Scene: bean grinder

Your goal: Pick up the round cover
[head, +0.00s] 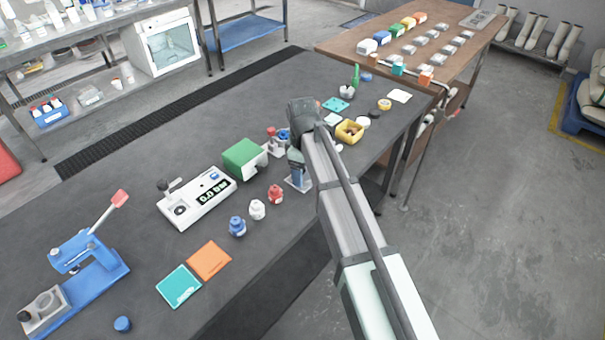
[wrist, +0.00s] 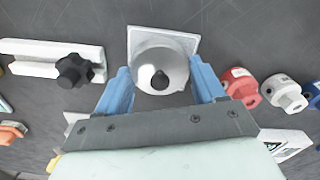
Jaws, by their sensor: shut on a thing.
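The round cover (wrist: 150,58) is a pale silvery disc with a black knob at its middle, in the upper middle of the wrist view. A white square base (wrist: 190,42) shows behind it. My gripper (wrist: 162,82) has a blue finger on each side of the cover and is shut on it. In the head view my gripper (head: 297,170) is low over the table, above the white base (head: 299,185), and the cover is mostly hidden there. I cannot tell whether the cover touches the base.
Red (head: 275,194), white (head: 257,209) and blue (head: 237,227) knobbed pieces stand left of my gripper. A green box (head: 244,158) and a white scale (head: 190,207) are farther left. A yellow bin (head: 349,131) is behind my arm. The table's front edge is close by.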

